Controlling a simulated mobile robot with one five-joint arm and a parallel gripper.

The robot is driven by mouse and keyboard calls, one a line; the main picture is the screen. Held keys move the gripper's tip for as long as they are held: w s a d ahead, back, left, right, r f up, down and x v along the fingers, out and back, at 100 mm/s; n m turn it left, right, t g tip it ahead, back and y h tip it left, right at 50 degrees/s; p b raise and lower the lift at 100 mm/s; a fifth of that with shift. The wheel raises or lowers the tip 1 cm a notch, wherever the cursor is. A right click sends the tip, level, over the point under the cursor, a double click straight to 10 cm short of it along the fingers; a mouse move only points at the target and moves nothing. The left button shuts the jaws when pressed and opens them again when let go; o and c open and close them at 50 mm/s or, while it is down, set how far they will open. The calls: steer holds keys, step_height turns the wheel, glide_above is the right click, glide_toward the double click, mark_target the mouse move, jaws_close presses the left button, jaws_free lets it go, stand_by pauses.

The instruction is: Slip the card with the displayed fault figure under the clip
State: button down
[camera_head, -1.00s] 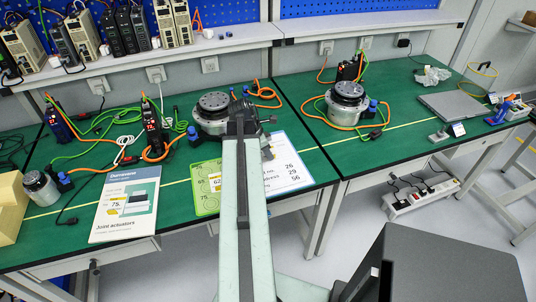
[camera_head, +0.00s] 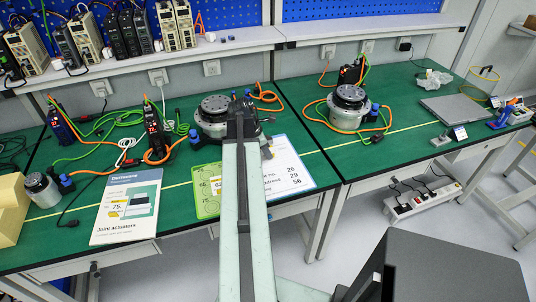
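My gripper (camera_head: 243,118) is at the end of my outstretched arm, over the middle of the left bench, by the round actuator (camera_head: 213,117). Its fingers are too small and dark to show whether they are open or shut. A green card sheet (camera_head: 207,203) with printed figures, 65, 62 and 75 among them, lies partly hidden left of my arm. A white sheet (camera_head: 290,180) with figures 26, 29 and 56 lies right of my arm. I cannot make out the clip.
A "Joint actuators" booklet (camera_head: 126,207) lies at the bench's front left. A second actuator (camera_head: 348,107) stands on the right bench (camera_head: 400,130), with orange and green cables around it. A grey plate (camera_head: 454,108) and a small stand with a label (camera_head: 460,133) lie farther right.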

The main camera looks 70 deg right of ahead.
stand_by(0.3)
steer(key=c, duration=1.6)
jaws_free()
steer(key=shift+r, duration=0.1)
step_height(320, 180, up, 7)
steer(key=p, duration=0.7)
